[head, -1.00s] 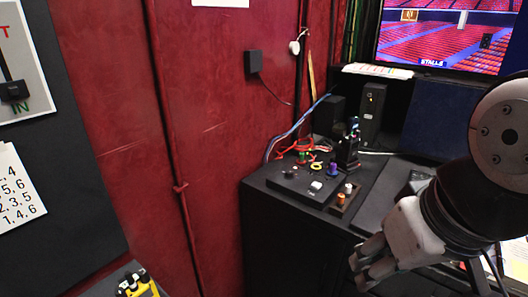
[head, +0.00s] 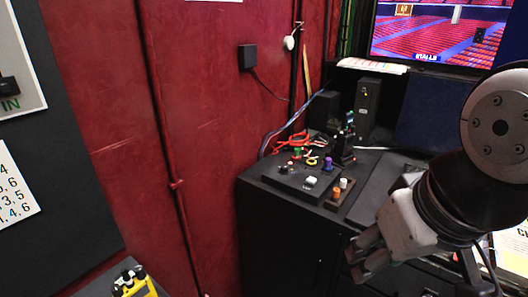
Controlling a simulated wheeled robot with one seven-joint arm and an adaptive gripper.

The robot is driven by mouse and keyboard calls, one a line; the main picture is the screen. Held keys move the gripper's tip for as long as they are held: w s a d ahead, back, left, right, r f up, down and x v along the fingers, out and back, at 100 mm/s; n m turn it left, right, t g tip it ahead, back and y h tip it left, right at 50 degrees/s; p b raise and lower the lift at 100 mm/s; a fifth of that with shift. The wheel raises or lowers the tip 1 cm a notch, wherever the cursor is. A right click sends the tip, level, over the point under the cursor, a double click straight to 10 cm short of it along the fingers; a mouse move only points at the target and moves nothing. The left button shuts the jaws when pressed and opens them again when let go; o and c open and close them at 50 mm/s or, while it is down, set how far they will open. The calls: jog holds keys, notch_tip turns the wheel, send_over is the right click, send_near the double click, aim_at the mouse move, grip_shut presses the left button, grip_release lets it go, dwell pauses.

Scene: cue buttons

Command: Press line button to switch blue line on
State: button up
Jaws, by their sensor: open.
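A low black button box (head: 283,178) lies on the black cabinet top (head: 258,181) near its left front corner. It carries a white button (head: 310,182), a purple knob (head: 328,162), a yellow ring, and small red and green controls at its back. I cannot tell which one is the line button, and no blue line indicator is clearly visible. My gripper (head: 362,260) is open and empty. It is in front of the cabinet, lower and to the right of the box, and apart from it.
An orange-and-white pair of pegs (head: 336,194) stands beside the box. Red pliers-like handles (head: 291,143), a black speaker (head: 367,108) and a monitor (head: 440,35) are behind. A red wall (head: 110,120) borders the left. A yellow device (head: 134,283) is at lower left.

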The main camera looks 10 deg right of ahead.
grip_shut()
dwell(1.1)
